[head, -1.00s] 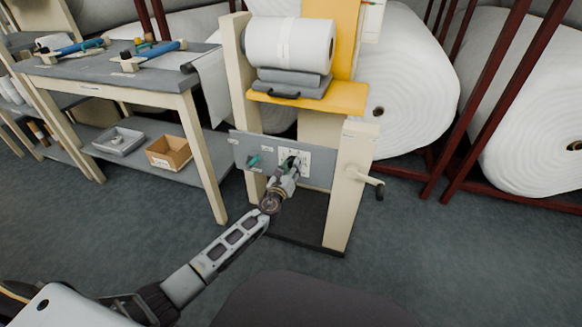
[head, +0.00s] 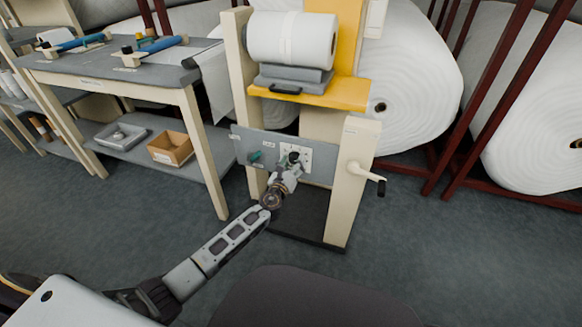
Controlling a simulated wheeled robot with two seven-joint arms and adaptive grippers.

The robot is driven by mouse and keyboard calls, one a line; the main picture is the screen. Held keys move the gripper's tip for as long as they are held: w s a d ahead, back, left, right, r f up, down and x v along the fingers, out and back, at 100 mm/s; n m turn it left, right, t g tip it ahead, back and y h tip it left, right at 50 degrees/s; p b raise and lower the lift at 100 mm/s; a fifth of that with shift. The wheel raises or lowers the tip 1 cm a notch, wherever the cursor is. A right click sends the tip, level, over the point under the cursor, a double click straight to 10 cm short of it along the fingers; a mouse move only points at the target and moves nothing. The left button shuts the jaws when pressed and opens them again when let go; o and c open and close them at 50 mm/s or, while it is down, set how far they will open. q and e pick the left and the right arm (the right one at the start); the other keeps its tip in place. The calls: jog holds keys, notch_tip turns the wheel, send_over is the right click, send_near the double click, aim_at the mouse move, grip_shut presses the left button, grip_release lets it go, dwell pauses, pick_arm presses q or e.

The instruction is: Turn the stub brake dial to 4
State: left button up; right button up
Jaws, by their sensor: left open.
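The grey panel (head: 322,171) spans the front of the cream stand, below the yellow shelf. A white plate (head: 304,155) with small markings sits on it, and a dark round dial (head: 294,157) shows in front of the plate. The markings are too small to read, so I cannot tell the setting. My left gripper (head: 291,167) is open at the dial, its tips at or close to it; contact is unclear. A teal knob (head: 255,157) sits on the panel to the left. My right gripper is not in view.
A crank handle (head: 366,174) sticks out on the stand's right side. A white roll (head: 291,39) rests above the yellow shelf (head: 340,95). A workbench (head: 120,75) with a cardboard box (head: 170,148) and grey tray (head: 121,136) stands left. Large wadding rolls (head: 412,90) stand behind.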

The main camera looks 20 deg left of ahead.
pick_arm(q)
jog(key=shift+s, duration=0.15)
jog(key=s, duration=1.1)
jog(key=shift+s+a, duration=0.2)
jog(key=shift+s, duration=0.15)
dwell(0.8)
